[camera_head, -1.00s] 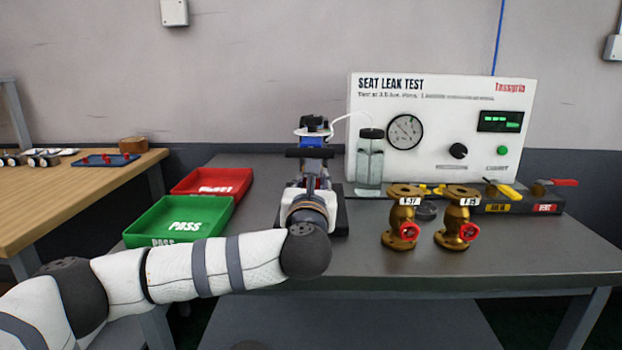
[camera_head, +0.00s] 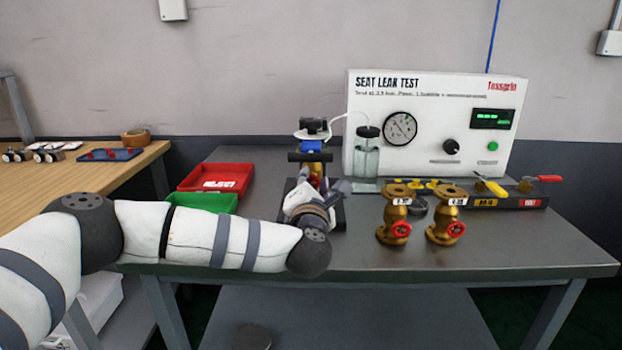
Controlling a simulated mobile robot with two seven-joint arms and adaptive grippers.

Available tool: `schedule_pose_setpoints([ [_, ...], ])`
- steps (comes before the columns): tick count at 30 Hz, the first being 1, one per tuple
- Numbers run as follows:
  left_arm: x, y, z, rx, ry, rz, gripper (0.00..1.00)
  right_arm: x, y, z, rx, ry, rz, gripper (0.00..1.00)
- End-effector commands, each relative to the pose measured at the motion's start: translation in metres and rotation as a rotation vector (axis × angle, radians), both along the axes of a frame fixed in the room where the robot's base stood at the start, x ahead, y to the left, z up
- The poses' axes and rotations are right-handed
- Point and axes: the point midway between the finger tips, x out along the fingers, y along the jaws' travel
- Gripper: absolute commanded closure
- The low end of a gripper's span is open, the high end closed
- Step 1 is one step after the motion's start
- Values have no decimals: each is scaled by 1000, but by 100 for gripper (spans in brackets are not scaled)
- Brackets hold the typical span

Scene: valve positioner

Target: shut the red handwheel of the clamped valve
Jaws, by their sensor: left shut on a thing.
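The clamped valve (camera_head: 313,170) stands in the test fixture at the middle of the bench; only a strip of its brass body shows above my wrist. Its red handwheel is hidden behind my left gripper and wrist. My left gripper (camera_head: 318,186) is at the front of the valve, shut on what appears to be the handwheel; its fingertips are mostly hidden. My right gripper is not in view.
Two loose brass valves with red handwheels, one (camera_head: 395,215) and another (camera_head: 446,215), stand right of the fixture. A water bottle (camera_head: 366,160) and the seat leak test panel (camera_head: 430,95) are behind. A red tray (camera_head: 215,180) and green tray (camera_head: 205,203) lie left.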

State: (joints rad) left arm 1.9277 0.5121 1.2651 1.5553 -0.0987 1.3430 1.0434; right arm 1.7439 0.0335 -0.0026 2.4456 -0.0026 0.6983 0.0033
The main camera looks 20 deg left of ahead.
Motion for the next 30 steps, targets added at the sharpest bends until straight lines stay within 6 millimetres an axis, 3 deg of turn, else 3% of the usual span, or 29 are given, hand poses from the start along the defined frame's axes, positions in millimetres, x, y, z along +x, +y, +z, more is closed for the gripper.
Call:
schedule_pose_setpoints([
  [21,0,1,-1,63,19,3,100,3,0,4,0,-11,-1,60],
  [22,0,1,-1,63,19,3,67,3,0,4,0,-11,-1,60],
  [24,0,1,-1,63,19,2,52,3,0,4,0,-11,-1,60],
  [30,0,0,-1,63,19,1,52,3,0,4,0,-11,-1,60],
])
